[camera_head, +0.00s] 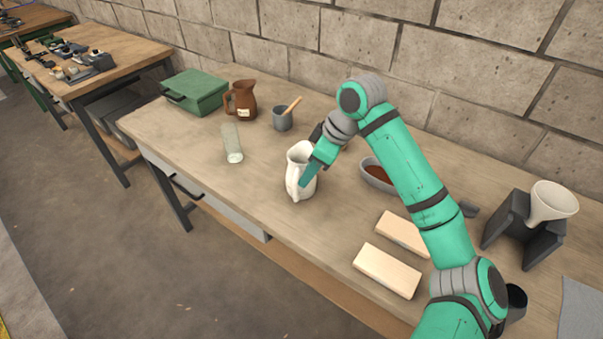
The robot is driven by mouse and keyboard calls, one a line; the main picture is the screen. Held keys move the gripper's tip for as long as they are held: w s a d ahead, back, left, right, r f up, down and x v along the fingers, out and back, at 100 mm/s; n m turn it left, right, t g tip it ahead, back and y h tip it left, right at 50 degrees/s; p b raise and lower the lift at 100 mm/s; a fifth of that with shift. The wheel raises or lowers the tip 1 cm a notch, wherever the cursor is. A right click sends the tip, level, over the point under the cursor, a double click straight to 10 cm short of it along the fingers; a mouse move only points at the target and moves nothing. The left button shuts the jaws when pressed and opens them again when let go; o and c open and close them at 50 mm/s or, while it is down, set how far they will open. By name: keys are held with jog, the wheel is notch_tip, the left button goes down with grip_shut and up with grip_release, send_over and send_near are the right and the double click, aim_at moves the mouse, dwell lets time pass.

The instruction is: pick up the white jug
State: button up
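The white jug (297,171) stands upright on the wooden workbench (201,136), near its front edge in the middle of the view. My gripper (309,179) is at the jug's right side, with a green finger reaching down over the jug's body. It overlaps the jug in this view. The other finger is not clearly seen, so I cannot tell whether the gripper is closed on the jug or only beside it.
Left of the jug stand a clear glass (232,143), a brown jug (243,99), a green box (195,91) and a grey cup (283,119). Right of it are a dish of reddish contents (376,173), two pale blocks (387,271) and a white funnel (552,202). A block wall is behind.

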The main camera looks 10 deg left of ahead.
jog(key=x, duration=0.9)
jog(key=shift+c, duration=0.3)
grip_shut()
